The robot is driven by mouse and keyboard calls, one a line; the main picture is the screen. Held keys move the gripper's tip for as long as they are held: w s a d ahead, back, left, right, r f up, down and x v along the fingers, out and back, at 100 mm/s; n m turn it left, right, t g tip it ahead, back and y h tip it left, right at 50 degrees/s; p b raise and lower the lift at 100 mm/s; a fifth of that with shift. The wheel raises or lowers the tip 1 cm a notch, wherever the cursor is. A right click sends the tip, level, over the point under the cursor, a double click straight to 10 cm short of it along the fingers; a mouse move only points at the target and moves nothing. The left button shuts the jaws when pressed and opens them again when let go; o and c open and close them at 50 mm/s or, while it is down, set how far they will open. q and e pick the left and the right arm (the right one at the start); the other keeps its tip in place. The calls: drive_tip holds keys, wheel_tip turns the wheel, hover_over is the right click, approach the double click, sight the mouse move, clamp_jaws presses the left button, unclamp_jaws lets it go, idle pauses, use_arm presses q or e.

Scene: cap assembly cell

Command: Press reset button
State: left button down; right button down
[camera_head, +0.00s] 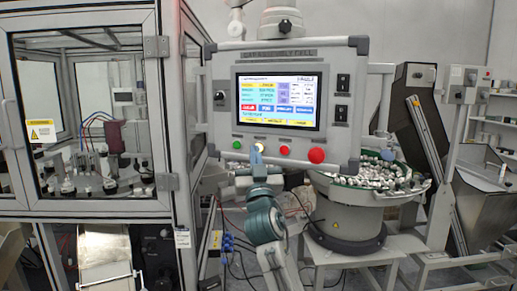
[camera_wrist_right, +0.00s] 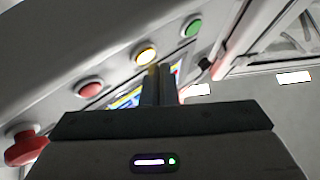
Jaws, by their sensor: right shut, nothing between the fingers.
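The control panel (camera_head: 222,128) has a row of buttons under its screen. From left to right in the head view they are a green button (camera_head: 237,145), a lit yellow-white button (camera_head: 259,147), a red button (camera_head: 284,150) and a large red mushroom button (camera_head: 316,155). Any small labels are too small to read. My right gripper (camera_head: 257,156) is shut and empty, with its fingertips just at the lit button. In the right wrist view the fingers (camera_wrist_right: 157,72) point close beside the lit button (camera_wrist_right: 146,55); I cannot tell whether they touch. My left gripper is not in view.
A glass-walled machine cabinet (camera_head: 160,110) stands close on the left. A bowl feeder (camera_head: 345,210) full of small parts stands behind and right of my right arm. In the wrist view, the green button (camera_wrist_right: 193,27) and red button (camera_wrist_right: 90,88) flank the lit one.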

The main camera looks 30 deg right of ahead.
idle(0.4)
drive_tip(key=shift+w+d+b, duration=0.3)
drive_tip(key=shift+d+b, duration=0.1)
drive_tip(key=shift+b, duration=0.05)
idle(0.4)
drive_tip(key=shift+s+a, duration=0.3)
drive_tip(key=shift+a, duration=0.1)
drive_tip(key=s+a+p, duration=0.1)
drive_tip(key=s+a, duration=0.2)
drive_tip(key=a, duration=0.1)
drive_tip(key=shift+s+a, duration=0.35)
drive_tip(key=shift+a, duration=0.05)
idle(1.0)
